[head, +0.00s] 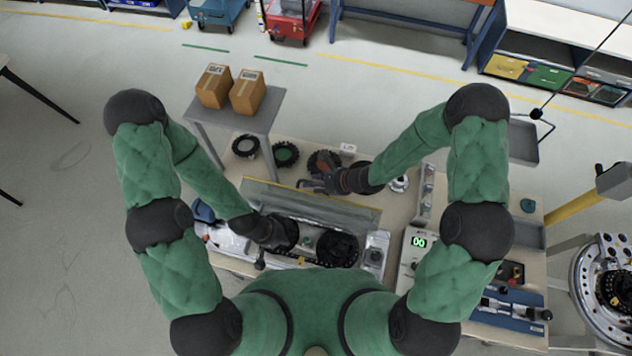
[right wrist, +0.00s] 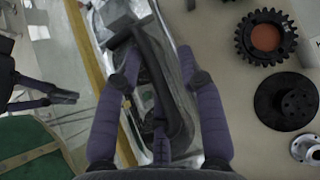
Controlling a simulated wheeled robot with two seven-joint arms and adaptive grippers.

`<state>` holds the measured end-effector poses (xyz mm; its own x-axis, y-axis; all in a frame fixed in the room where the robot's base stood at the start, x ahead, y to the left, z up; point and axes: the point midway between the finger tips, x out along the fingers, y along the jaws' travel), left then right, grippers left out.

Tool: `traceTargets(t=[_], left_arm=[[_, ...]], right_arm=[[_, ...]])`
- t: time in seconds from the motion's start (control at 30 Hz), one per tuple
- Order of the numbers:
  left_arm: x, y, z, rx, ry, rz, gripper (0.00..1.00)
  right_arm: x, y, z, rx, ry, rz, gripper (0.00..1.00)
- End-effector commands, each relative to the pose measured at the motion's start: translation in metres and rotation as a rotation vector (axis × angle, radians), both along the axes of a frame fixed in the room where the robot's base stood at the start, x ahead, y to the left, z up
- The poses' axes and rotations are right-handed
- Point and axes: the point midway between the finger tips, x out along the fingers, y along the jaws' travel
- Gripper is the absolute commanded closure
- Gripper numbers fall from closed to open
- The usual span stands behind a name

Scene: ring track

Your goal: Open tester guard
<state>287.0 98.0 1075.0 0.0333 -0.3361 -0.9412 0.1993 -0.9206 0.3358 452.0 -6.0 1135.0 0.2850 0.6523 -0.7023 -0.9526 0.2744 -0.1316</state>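The tester (head: 372,262) stands on the bench in front of me, with dark round wheels and chain parts inside. A clear guard panel (head: 335,212) lies along its far side; how far it is open is hard to tell. My right gripper (head: 308,184) is at the panel's far edge. In the right wrist view its fingers (right wrist: 158,62) are spread on either side of a dark handle bar (right wrist: 166,85), and I see no clear grip. My left gripper (head: 262,258) is low at the tester's near left side. Its fingers look parted in the right wrist view (right wrist: 70,97).
Dark gears (head: 286,154) and rings lie on the bench behind the guard, with a flanged metal part (head: 398,184) to the right. A control box with a green "00" display (head: 418,242) stands right of the tester. Cardboard boxes (head: 247,92) sit on a raised grey shelf at the back left.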

Motion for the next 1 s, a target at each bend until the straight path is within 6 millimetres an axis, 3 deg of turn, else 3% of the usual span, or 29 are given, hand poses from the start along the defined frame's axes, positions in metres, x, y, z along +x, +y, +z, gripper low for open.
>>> traceTargets(t=[0.47,1.0], left_arm=[[0.0,0.0,0.0,0.0,-0.001,0.0,1.0],[0.001,0.0,0.0,0.0,-0.001,0.0,1.0]], right_arm=[[0.0,-0.009,0.01,0.0,-0.007,-0.003,0.56],[-0.028,-0.07,0.076,0.001,-0.006,-0.003,0.56]])
